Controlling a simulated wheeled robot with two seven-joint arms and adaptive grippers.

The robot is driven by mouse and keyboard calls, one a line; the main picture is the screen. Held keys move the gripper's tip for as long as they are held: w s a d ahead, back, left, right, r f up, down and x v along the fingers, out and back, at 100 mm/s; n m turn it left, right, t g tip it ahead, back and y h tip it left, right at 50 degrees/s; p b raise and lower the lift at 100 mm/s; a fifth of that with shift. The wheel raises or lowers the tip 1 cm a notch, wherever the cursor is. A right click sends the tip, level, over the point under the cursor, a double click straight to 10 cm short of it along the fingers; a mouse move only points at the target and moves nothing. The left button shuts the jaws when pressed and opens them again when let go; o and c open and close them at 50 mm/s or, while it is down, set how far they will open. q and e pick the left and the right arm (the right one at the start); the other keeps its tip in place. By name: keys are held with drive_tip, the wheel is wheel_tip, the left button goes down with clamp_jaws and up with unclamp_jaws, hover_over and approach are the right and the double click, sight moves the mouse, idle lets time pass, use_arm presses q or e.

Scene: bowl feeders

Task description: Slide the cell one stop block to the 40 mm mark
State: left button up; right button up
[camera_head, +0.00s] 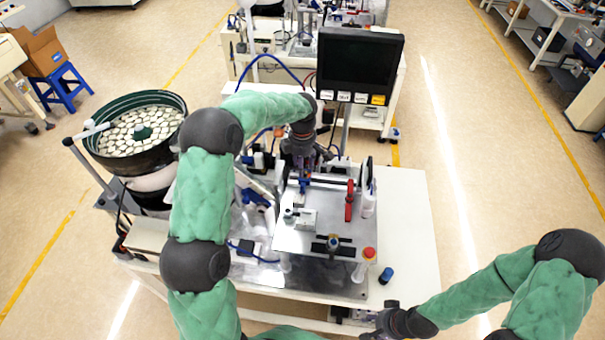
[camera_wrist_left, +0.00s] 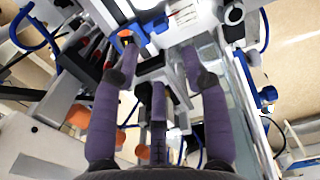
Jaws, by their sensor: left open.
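My left gripper (camera_head: 304,168) is over the back of the metal plate (camera_head: 335,257) of the cell, pointing down. In the left wrist view its purple fingers (camera_wrist_left: 158,75) are spread, with no object clearly held between them. A blue part (camera_head: 304,186) is just below the fingers; a blue bracket (camera_wrist_left: 147,27) shows beyond them in the wrist view. I cannot tell for sure which part is the stop block, and the 40 mm mark is not readable. My right gripper (camera_head: 384,324) is low at the front, away from the plate; its fingers are unclear.
A red upright bar (camera_head: 349,201) stands on the plate's right side. A small grey block (camera_head: 306,218) and a red button (camera_head: 369,254) are nearer the front. A green bowl feeder (camera_head: 101,158) is at left, a monitor (camera_head: 359,59) behind.

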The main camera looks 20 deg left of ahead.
use_arm(q)
drive_tip(key=shift+r, duration=0.95)
